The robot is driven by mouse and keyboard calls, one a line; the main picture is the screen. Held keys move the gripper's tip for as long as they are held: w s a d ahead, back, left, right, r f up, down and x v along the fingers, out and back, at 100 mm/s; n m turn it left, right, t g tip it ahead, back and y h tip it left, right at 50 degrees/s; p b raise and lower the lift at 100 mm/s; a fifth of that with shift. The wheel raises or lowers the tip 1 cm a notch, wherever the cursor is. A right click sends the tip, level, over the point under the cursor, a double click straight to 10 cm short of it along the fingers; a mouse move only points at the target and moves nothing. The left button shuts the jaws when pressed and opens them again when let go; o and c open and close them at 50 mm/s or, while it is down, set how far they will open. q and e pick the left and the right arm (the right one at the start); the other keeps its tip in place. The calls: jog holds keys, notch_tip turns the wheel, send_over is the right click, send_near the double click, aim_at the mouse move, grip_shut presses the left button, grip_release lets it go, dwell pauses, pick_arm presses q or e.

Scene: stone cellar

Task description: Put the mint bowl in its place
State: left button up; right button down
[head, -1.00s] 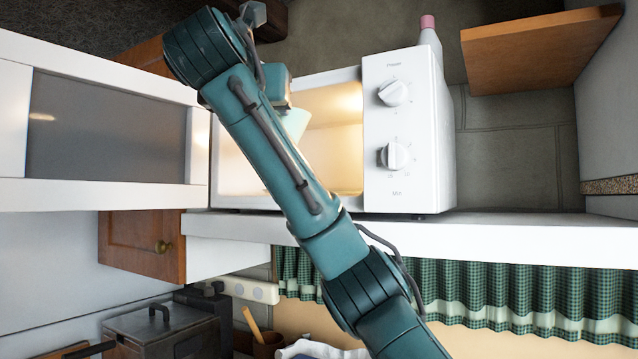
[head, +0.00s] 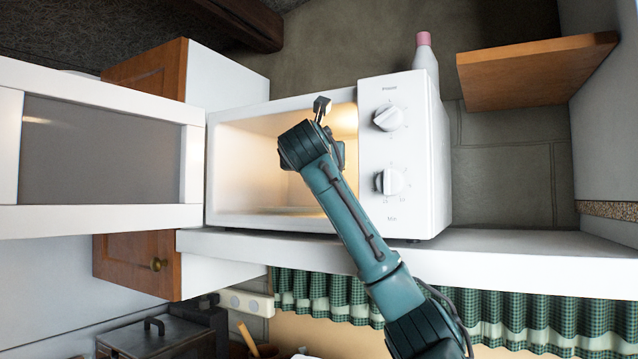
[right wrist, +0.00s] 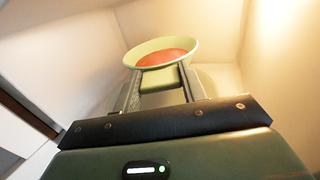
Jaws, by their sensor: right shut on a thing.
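The mint bowl (right wrist: 151,46) shows in the right wrist view, pale green with an orange-red inside. My right gripper (right wrist: 160,84) is shut on its near side, one finger on each side of the picture. Pale, warmly lit walls surround the bowl. In the head view my right arm reaches to the open microwave (head: 232,170), and its wrist covers part of the lit cavity. The bowl and the fingers are hidden there. My left gripper is in neither view.
The microwave door (head: 100,218) stands wide open to the left. The control panel with two dials (head: 390,182) is right of the opening. A white bottle with a pink cap (head: 425,58) stands behind it. A wooden shelf (head: 530,75) juts out at upper right. The white counter (head: 500,250) is clear at right.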

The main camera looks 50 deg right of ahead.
notch_tip(320, 180, down, 4)
jog(key=shift+r, duration=0.15)
jog(key=shift+d+f, duration=0.2)
jog(key=shift+f, duration=0.05)
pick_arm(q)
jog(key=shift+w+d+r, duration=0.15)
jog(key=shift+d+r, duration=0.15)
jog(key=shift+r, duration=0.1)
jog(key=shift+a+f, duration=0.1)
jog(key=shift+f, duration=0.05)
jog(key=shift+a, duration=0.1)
pick_arm(e)
jog(key=c, duration=0.8)
grip_release()
jog(key=shift+f, duration=0.15)
